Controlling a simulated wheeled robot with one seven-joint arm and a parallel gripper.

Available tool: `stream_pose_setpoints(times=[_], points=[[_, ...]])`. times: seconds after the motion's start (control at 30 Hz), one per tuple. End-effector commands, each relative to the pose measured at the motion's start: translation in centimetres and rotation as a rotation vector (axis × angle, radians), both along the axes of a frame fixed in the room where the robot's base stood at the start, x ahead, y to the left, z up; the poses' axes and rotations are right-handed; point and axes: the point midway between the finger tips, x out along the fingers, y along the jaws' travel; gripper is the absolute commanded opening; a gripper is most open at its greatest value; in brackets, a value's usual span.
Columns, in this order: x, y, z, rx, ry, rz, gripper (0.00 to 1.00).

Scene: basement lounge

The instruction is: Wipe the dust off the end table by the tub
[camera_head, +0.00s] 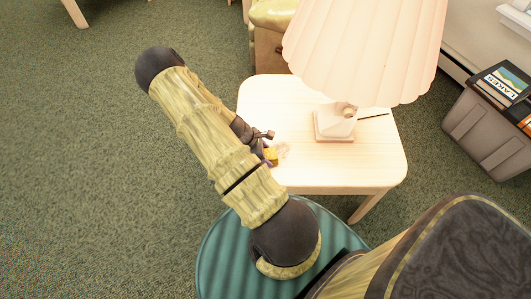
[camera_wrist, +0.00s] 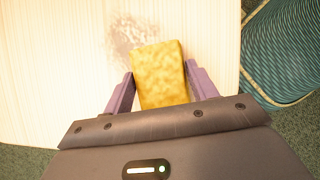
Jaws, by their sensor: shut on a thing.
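The end table (camera_head: 367,170) is pale wood with rounded corners and stands in front of me. My gripper (camera_head: 268,150) is over its left part. In the wrist view my gripper (camera_wrist: 158,85) is shut on a yellow sponge (camera_wrist: 158,70), with a purple finger on each side of it. The sponge also shows as a small yellow block in the head view (camera_head: 271,156). A brownish patch of dust (camera_wrist: 127,34) lies on the tabletop just beyond the sponge. The dust shows faintly beside the sponge in the head view (camera_head: 284,149). I cannot tell whether the sponge touches the tabletop.
A lamp (camera_head: 362,45) with a wide pleated shade stands on the table, its square base (camera_head: 333,124) right of the dust. A teal ribbed tub (camera_head: 222,247) stands close to the table's near side. A grey bin (camera_head: 482,133) holding books is at right. Green carpet is open at left.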

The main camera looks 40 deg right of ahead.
Motion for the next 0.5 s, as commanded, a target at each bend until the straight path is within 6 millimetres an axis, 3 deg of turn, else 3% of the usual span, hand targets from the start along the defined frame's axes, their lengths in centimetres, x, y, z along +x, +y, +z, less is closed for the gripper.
stream_pose_setpoints(times=[0.5], points=[[-0.03, -0.17, -0.59, 0.000, 0.000, -0.001, 0.32]])
